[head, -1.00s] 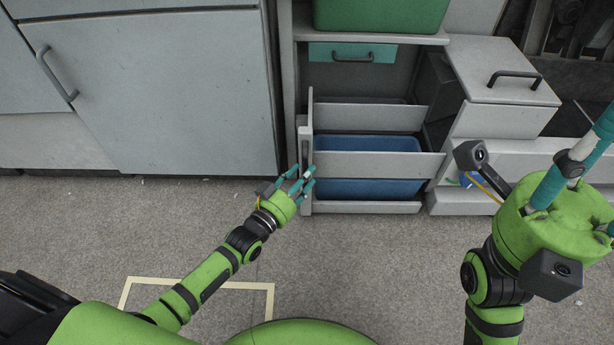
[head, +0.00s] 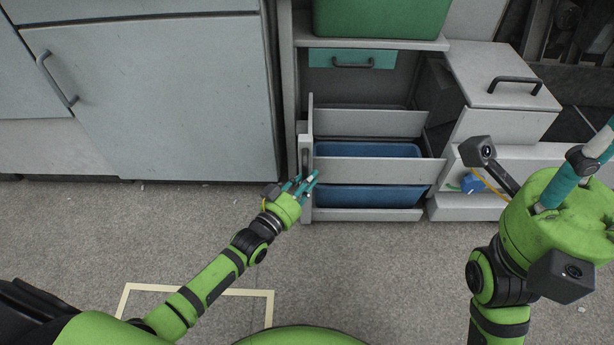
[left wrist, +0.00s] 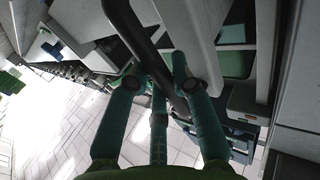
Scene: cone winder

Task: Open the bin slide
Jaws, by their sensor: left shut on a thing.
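The bin slide is a grey pull-out frame with a tall front panel (head: 304,140), side rails (head: 380,171) and blue bin surfaces (head: 370,195) behind and below the near rail. My left gripper (head: 308,184) is at the lower part of the front panel, with its teal fingers close together. In the left wrist view my left gripper (left wrist: 160,85) has its fingers around a dark bar handle (left wrist: 130,30); they partly hide it. My right gripper (head: 600,150) is raised at the right edge, its fingers partly cut off.
A large grey cabinet (head: 150,95) stands to the left of the slide. A green bin (head: 380,15) sits on the shelf above a teal drawer front (head: 352,59). A grey box with a handle (head: 505,80) stands to the right. The floor (head: 350,260) in front is clear.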

